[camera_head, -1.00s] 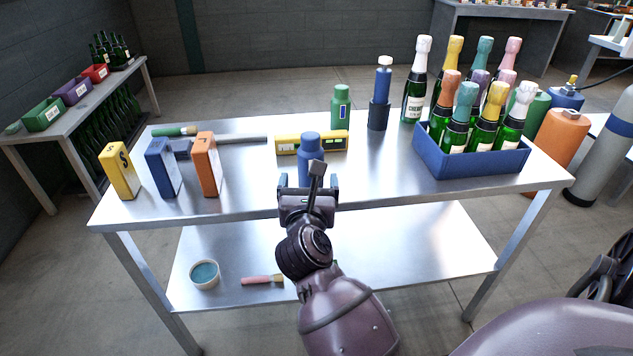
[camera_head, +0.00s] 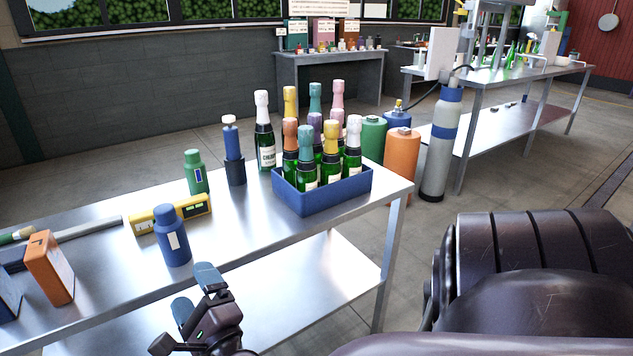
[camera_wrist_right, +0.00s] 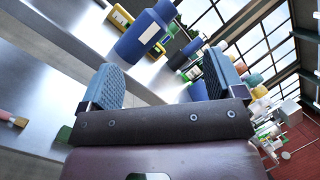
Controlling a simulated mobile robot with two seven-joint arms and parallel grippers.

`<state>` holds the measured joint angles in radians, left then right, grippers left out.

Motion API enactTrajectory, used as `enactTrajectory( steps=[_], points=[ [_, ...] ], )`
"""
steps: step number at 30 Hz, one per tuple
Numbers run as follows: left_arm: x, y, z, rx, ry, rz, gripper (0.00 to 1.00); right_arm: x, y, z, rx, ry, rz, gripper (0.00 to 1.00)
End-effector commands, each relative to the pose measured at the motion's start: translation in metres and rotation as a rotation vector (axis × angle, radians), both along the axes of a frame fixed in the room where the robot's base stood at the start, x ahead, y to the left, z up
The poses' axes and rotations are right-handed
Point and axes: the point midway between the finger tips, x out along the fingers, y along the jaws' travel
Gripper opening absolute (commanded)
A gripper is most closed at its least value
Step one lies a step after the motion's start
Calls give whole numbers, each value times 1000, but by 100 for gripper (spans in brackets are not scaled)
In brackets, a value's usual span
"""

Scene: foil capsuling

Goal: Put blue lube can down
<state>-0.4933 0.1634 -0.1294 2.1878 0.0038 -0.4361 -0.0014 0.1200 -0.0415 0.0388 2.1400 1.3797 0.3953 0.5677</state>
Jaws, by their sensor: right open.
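The blue lube can (camera_head: 172,236) stands upright on the metal table (camera_head: 110,275), near its front edge, with a pale label on its side. My right gripper (camera_head: 196,290) is open and empty, in front of the table edge and apart from the can. In the right wrist view, the two blue-padded fingers (camera_wrist_right: 160,88) are spread with nothing between them, and the blue can (camera_wrist_right: 146,32) stands beyond them. My left gripper is not in view.
A yellow level (camera_head: 190,210) lies just behind the can, with a green can (camera_head: 195,172) farther back. A blue crate (camera_head: 335,192) of foil-topped bottles stands to the right. An orange box (camera_head: 50,268) stands to the left. The tabletop between can and crate is clear.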

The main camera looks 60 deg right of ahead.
Motion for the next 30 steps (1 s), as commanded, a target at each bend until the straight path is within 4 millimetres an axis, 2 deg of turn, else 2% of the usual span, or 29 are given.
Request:
enactTrajectory(
  steps=[1, 5, 11, 14, 18, 21, 24, 27, 30],
  points=[
    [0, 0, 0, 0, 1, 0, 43, -10, 5, -10, -142, 66, 21, 88],
    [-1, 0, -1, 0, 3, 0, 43, -34, 24, -39, -510, 233, 91, 88],
    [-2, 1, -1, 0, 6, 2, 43, -84, 46, -102, -1063, 507, 238, 88],
    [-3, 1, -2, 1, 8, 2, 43, -116, 51, -137, -1331, 646, 335, 88],
    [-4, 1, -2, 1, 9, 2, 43, -168, 48, -183, -1681, 826, 484, 88],
    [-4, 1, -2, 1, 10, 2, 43, -202, 42, -205, -1879, 925, 582, 88],
    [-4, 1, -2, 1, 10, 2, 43, -227, 36, -219, -2016, 992, 655, 88],
    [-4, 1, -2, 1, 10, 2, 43, -241, 31, -226, -2093, 1029, 697, 88],
    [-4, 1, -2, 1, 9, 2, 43, -245, 30, -228, -2122, 1041, 711, 88]
  ],
)
